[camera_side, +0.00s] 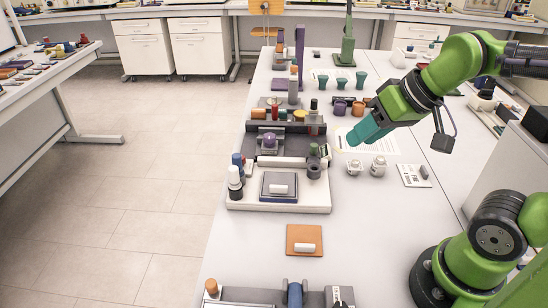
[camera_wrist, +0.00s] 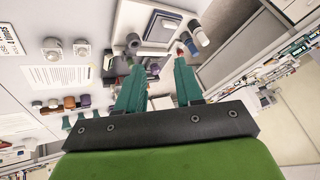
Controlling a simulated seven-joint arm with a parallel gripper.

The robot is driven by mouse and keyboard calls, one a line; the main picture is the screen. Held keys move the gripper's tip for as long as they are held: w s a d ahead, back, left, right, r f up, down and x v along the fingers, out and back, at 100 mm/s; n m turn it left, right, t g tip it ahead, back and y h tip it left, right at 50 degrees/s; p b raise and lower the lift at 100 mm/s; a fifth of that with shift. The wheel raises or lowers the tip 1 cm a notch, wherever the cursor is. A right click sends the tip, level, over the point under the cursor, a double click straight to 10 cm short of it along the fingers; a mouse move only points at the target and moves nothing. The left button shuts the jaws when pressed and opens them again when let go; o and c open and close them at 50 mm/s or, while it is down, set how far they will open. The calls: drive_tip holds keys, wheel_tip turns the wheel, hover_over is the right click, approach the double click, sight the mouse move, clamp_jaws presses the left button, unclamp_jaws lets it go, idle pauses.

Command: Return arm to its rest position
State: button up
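My green arm reaches in from the right in the side view. My gripper (camera_side: 357,137) has teal fingers that tilt down and left, held above the white table. In the wrist view my gripper (camera_wrist: 161,63) has its two teal fingers apart, with nothing seen between them. The fingertips hang in the air, clear of the testing fixture (camera_side: 290,196) to their left in the side view. No marker for a rest position can be made out.
Two small grey-white knobbed parts (camera_side: 378,165) stand on the table below my gripper. A printed sheet (camera_side: 384,143) lies behind them. An orange pad (camera_side: 304,240) with a white block lies in front of the fixture. A grey box (camera_side: 522,165) stands at the right.

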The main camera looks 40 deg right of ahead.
drive_tip(key=shift+s+d+f+m+t, duration=0.1)
drive_tip(key=shift+s+m+t, duration=0.2)
drive_tip(key=shift+s+m, duration=0.55)
